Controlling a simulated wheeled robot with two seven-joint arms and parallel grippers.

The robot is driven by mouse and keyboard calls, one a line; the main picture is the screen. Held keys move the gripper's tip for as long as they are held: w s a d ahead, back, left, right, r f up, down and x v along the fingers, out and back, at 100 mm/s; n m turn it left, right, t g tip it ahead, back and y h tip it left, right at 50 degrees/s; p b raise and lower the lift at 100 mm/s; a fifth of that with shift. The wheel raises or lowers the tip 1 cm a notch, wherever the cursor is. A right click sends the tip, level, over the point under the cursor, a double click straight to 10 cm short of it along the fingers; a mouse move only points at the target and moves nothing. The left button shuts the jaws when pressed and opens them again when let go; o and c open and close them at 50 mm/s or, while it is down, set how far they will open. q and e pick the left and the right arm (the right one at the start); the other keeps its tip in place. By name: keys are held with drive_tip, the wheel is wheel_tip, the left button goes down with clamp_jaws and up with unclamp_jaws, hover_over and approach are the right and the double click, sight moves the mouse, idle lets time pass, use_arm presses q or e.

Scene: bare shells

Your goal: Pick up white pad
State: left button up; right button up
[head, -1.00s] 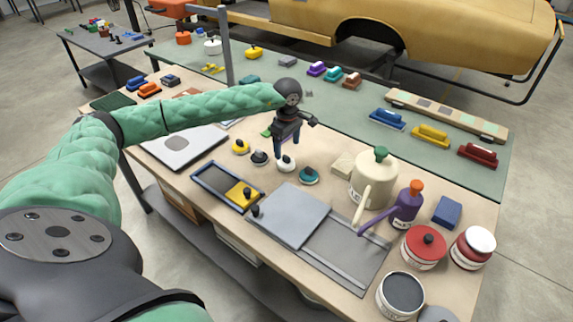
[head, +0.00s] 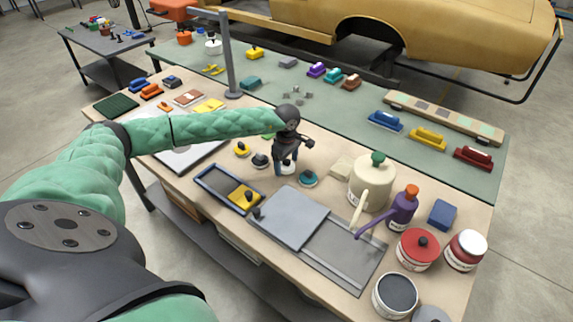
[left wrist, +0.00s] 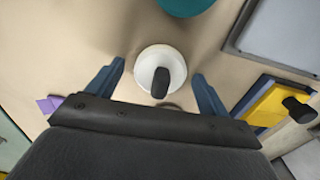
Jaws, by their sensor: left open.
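The white pad (head: 288,169) is a small round disc with a dark knob on top, standing on the beige worktop. In the left wrist view the white pad (left wrist: 146,58) lies between the two blue fingers, and its dark knob points toward the gripper. My left gripper (head: 285,164) is open just above the pad, pointing down. In the left wrist view the open left gripper (left wrist: 158,72) has a finger on each side of the pad, with gaps beside it. My right gripper is in neither view.
A teal pad (head: 307,179), a dark grey pad (head: 261,161) and a yellow pad (head: 241,149) stand close by. A tray with a yellow float (head: 245,197) lies in front. A cream canister (head: 371,187) and a purple bottle (head: 402,208) stand to the right.

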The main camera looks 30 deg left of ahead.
sight(288, 160)
use_arm(q)
drive_tip(key=shift+c, duration=0.2)
drive_tip(key=c, duration=1)
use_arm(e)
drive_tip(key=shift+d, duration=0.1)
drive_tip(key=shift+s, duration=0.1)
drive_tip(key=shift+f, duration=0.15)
